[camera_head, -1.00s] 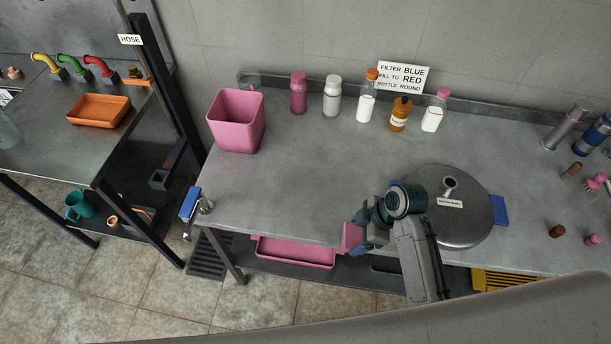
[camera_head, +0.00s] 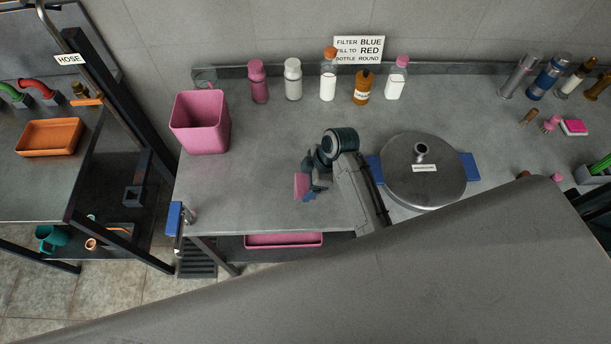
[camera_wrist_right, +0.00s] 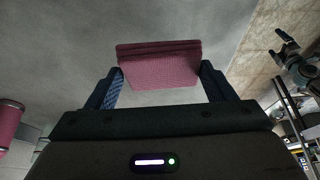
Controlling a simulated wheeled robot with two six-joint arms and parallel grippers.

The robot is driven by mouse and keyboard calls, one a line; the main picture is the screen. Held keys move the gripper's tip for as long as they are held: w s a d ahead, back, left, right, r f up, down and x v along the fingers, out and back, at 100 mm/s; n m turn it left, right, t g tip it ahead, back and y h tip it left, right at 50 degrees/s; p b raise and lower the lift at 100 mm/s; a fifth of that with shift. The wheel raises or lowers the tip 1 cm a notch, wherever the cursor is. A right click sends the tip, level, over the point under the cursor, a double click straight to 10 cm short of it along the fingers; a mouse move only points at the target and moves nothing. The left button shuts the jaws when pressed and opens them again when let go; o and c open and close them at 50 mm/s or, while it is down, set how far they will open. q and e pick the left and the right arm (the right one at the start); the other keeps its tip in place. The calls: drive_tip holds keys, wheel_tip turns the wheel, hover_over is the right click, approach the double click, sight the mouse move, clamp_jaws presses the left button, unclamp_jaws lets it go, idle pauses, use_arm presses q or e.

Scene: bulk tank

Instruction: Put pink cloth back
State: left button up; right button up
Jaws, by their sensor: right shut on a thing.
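The pink cloth (camera_head: 301,186) is a small folded pad held by my right gripper (camera_head: 310,188), above the middle of the grey counter (camera_head: 250,185). In the right wrist view the cloth (camera_wrist_right: 160,65) sits between the two dark blue fingers, with its folded layers showing. The gripper is shut on it. A dark jaw-like part (camera_wrist_right: 290,55) shows at the right of the right wrist view, over the floor; it may be my left gripper, but its state is unclear. No left gripper shows in the head view.
A pink bin (camera_head: 200,125) stands at the counter's left. Several bottles stand along the back, near a sign (camera_head: 358,50). A round steel lid (camera_head: 425,180) is right of my arm. A pink tray (camera_head: 283,240) is below the counter. A blue-handled clamp (camera_head: 175,218) is at the front-left edge.

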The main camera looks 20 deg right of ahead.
sight(306, 181)
drive_tip(key=shift+w, duration=0.7)
drive_tip(key=shift+w+p, duration=0.25)
drive_tip(key=shift+p, duration=0.15)
wheel_tip(306, 181, down, 4)
drive_tip(key=shift+r+p, duration=0.15)
drive_tip(key=shift+p, duration=0.6)
drive_tip(key=o, duration=1)
drive_tip(key=shift+c, duration=0.2)
